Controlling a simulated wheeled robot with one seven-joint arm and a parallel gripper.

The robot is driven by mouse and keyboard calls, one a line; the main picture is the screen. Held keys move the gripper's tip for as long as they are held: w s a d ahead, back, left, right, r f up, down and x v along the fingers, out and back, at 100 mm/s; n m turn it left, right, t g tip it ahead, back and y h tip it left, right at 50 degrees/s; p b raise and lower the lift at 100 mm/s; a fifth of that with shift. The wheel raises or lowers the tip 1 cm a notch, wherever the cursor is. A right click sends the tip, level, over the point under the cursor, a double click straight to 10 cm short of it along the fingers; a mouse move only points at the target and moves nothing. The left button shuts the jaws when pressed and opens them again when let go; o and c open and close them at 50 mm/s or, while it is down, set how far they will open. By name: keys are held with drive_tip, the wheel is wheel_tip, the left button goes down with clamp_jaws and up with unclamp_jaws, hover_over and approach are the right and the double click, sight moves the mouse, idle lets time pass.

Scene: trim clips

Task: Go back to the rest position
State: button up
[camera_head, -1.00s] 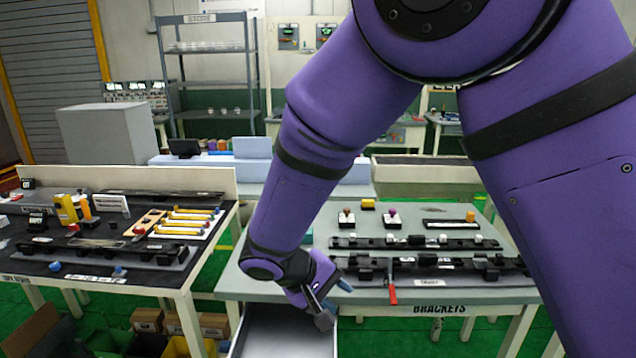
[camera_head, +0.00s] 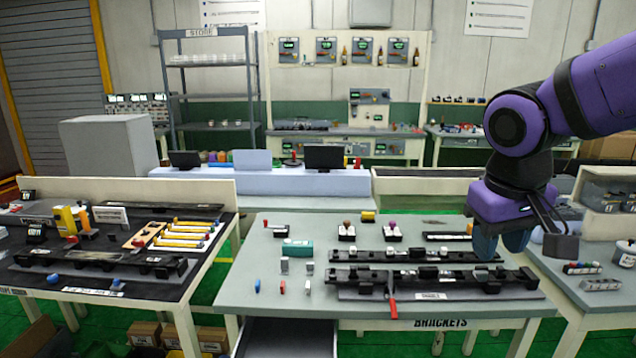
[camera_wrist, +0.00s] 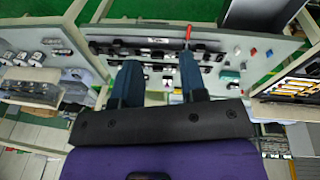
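My gripper (camera_head: 503,246) is at the right of the head view, raised above the right end of the brackets table (camera_head: 262,300), with its fingers pointing down. In the wrist view my gripper (camera_wrist: 160,75) shows two blue fingers spaced apart, with a clear gap and nothing held between them. The arm is folded up toward the upper right of the head view. The fingertips appear apart from the table, though they overlap the end of the rear black rail (camera_head: 400,256) in the picture.
The brackets table holds black rails, a red-handled piece (camera_head: 393,305), a teal block (camera_head: 297,249) and small loose parts. An open drawer (camera_head: 285,338) juts out below its front. A dark-topped table (camera_head: 120,240) stands left, another bench (camera_head: 590,290) right.

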drive_tip(key=s+d+r+m+t+y, duration=0.1)
drive_tip(key=s+d+r+t, duration=0.2)
drive_tip(key=s, duration=0.7)
drive_tip(key=shift+d+r, duration=0.4)
drive_tip(key=shift+d, duration=0.6)
